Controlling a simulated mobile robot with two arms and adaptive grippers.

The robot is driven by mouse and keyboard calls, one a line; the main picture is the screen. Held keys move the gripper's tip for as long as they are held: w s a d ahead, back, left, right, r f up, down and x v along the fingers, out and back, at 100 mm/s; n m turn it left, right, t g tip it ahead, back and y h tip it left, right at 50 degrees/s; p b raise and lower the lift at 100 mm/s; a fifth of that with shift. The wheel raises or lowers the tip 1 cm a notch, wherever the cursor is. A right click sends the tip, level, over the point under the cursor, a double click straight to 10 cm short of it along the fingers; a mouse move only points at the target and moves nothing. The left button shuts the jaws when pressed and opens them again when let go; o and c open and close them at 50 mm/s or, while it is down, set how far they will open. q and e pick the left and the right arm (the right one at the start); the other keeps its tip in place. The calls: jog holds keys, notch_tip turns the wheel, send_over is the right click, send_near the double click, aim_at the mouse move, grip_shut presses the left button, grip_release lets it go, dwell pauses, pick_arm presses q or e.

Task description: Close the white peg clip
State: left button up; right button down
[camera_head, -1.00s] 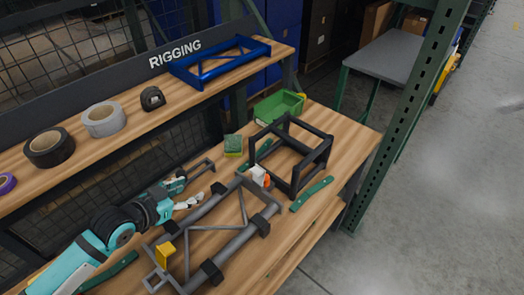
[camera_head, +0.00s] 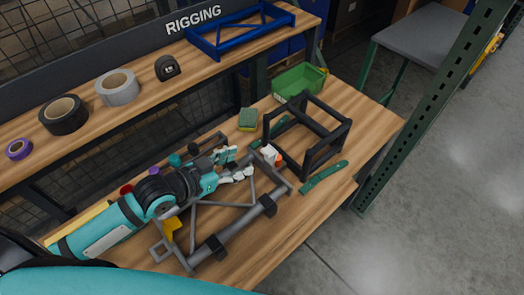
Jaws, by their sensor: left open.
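The white peg clip (camera_head: 268,152) sits at the far end of the grey tubular frame (camera_head: 248,220), close to the black open frame. It has an orange part (camera_head: 278,162) on its right side; I cannot tell how far its parts stand apart. My left gripper (camera_head: 242,165) is just left of the clip, over the grey frame, with its fingers pointing towards the clip. Its jaws are open and nothing shows between them; a small gap seems to separate them from the clip. My right gripper is not in view.
A black open frame (camera_head: 346,128) stands right of the clip, with a green strap (camera_head: 324,177) passing under it. A green bin (camera_head: 299,79) and a sponge (camera_head: 248,119) lie behind. A shelf with tape rolls (camera_head: 117,87) runs along the back. The bench's right end is clear.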

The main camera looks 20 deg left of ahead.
aim_at(265, 153)
pick_arm(q)
jog(key=p+x, duration=0.1)
jog(key=x, duration=0.7)
jog(key=shift+r, duration=0.1)
jog(key=shift+w+d+f, duration=0.3)
jog(key=shift+w+d, duration=0.05)
jog(key=shift+w, duration=0.15)
